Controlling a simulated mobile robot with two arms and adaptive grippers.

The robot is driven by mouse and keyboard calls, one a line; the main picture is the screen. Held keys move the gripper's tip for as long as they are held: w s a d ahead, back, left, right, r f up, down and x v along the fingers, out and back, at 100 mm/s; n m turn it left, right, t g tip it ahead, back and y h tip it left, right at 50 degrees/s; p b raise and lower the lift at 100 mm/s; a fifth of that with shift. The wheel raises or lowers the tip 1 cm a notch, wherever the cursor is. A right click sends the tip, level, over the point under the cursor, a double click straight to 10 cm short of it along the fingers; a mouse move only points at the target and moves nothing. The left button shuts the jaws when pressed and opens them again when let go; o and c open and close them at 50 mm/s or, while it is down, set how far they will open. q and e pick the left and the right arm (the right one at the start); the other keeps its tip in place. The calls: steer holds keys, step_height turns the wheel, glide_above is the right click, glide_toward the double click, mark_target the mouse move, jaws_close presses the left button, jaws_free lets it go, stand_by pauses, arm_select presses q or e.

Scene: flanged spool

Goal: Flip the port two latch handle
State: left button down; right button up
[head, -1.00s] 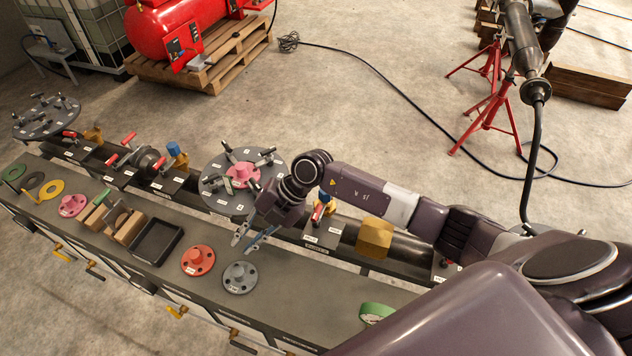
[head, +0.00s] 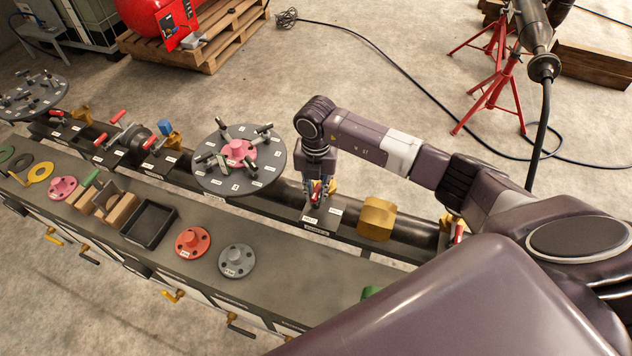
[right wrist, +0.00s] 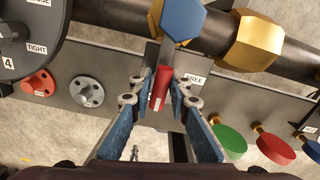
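A red latch handle (head: 317,191) stands at a labelled bracket on the dark pipe, right of the grey disc. It shows close up in the right wrist view (right wrist: 160,88), beside a label reading FREE. My right gripper (head: 318,188) points down at it with one finger on each side. In the right wrist view the fingertips (right wrist: 162,84) are very close to the handle's sides. I cannot tell whether they touch it. The port number is too small to read surely. My left gripper is not in view.
A blue hex cap (right wrist: 184,18) and a brass hex fitting (head: 377,219) are close to the handle. A grey disc (head: 222,182) with clamps stands left. Red (head: 193,242) and grey (head: 237,260) flanges and a black tray (head: 170,214) lie on the bench (head: 290,270).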

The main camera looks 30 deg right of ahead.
mark_target(316, 190)
steer(key=n+b, duration=0.1)
steer(key=n, duration=0.4)
steer(key=shift+s, duration=0.1)
steer(key=n+b, duration=0.1)
steer(key=n, duration=0.4)
steer(key=shift+f+n+b, duration=0.1)
steer(key=shift+n+b, duration=0.35)
steer(key=shift+n, duration=0.35)
steer(key=n+b, duration=0.6)
steer(key=n, duration=0.2)
steer(key=shift+f, duration=0.1)
steer(key=shift+r, duration=0.25)
steer(key=shift+m, duration=1.1)
step_height(316, 190, up, 7)
steer(key=p, duration=0.4)
steer(key=shift+a, duration=0.1)
steer(key=shift+o, duration=0.6)
